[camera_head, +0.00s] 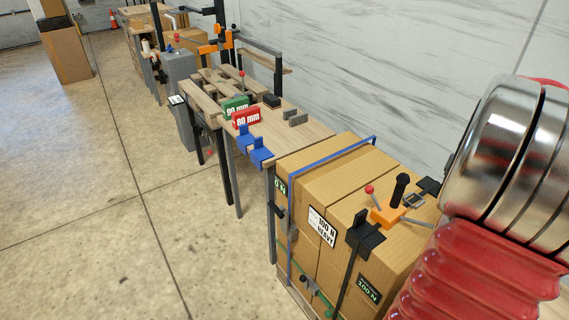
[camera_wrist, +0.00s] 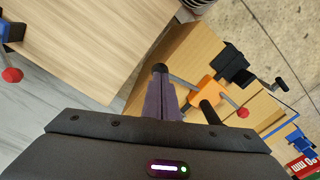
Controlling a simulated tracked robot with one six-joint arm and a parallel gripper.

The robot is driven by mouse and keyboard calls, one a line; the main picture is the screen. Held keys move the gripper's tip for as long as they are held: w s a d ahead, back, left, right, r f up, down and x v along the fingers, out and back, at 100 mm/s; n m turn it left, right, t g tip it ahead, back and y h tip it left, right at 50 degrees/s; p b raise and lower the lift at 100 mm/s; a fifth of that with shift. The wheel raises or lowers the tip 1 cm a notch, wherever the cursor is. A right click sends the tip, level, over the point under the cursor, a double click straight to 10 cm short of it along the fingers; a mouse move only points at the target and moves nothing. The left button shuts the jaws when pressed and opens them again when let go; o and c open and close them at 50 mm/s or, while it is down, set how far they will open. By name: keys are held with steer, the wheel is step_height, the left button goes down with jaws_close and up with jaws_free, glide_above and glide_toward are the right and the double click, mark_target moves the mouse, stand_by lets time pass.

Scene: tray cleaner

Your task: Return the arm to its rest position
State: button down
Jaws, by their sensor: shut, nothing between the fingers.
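My gripper (camera_wrist: 160,72) shows in the wrist view, its dark fingers together with nothing between them. It hangs over the gap between a pale wooden surface and the cardboard boxes, apart from the orange device. In the head view, my red and silver arm fills the right side, and the gripper is out of that picture. The orange device (camera_head: 388,217), with a red ball and a black handle, sits on the boxes; it also shows in the wrist view (camera_wrist: 205,92), right of my fingers.
Strapped cardboard boxes (camera_head: 330,170) stand close beside my arm. Behind them is a wooden bench (camera_head: 300,143) with red and green signs and blue brackets (camera_head: 260,152). A marble wall (camera_head: 400,60) runs along the right.

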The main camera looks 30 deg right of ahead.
steer(key=w+a+r+n+t, duration=0.1)
steer(key=w+a+r+n, duration=0.1)
steer(key=w+a, duration=0.35)
steer(key=w+a+r+n+h, duration=0.1)
steer(key=w+a+r, duration=0.1)
steer(key=a, duration=0.7)
steer(key=w+a+r+n+t, duration=0.1)
steer(key=w+a+r+n, duration=0.1)
steer(key=w+a, duration=0.35)
steer(key=s+a+n+t, duration=0.1)
steer(key=s+a+n, duration=0.1)
steer(key=a, duration=0.9)
steer(key=s+a+n+t+y, duration=0.1)
steer(key=s+a+n+t, duration=0.1)
steer(key=a, duration=1)
steer(key=shift+s+a+n+t, duration=0.2)
steer(key=shift+s+n+t, duration=0.1)
steer(key=shift+s+n, duration=0.3)
steer(key=shift+s, duration=0.1)
